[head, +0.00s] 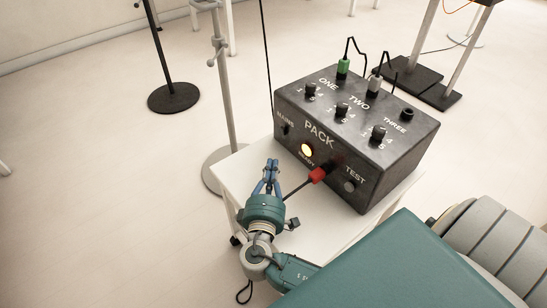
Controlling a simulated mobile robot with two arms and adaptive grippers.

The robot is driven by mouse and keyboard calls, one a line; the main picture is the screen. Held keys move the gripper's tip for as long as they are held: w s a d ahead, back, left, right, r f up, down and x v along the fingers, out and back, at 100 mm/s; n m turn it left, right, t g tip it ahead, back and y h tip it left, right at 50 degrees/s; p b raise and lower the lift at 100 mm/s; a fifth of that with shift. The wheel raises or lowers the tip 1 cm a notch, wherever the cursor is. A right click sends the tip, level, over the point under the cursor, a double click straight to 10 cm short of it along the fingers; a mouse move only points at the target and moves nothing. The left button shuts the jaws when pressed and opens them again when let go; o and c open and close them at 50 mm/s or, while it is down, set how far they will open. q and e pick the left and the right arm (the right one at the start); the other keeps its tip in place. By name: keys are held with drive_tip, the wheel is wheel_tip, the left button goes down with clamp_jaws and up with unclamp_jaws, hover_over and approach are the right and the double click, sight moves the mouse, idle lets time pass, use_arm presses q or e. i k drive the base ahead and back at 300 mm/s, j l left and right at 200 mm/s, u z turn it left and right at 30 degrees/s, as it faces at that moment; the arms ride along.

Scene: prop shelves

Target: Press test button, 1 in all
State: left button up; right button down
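The black control box (345,125), marked PACK, stands on a white table. Its dark round test button (349,187) is low on the front face, below the word TEST. My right gripper (271,164) is in front of the box's left part, apart from the test button and to its left. Its blue fingers come together at the tips, and nothing shows between them. My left gripper is out of view.
A round yellow lamp (306,150) glows on the front face. A red connector (317,175) projects between it and the test button. Green (343,67) and grey (374,86) plugs stand on top with black leads. The white table (237,170) has some bare room left of the box.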

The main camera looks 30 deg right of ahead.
sight(349, 186)
drive_tip(key=k+j, duration=0.75)
drive_tip(key=j, duration=0.25)
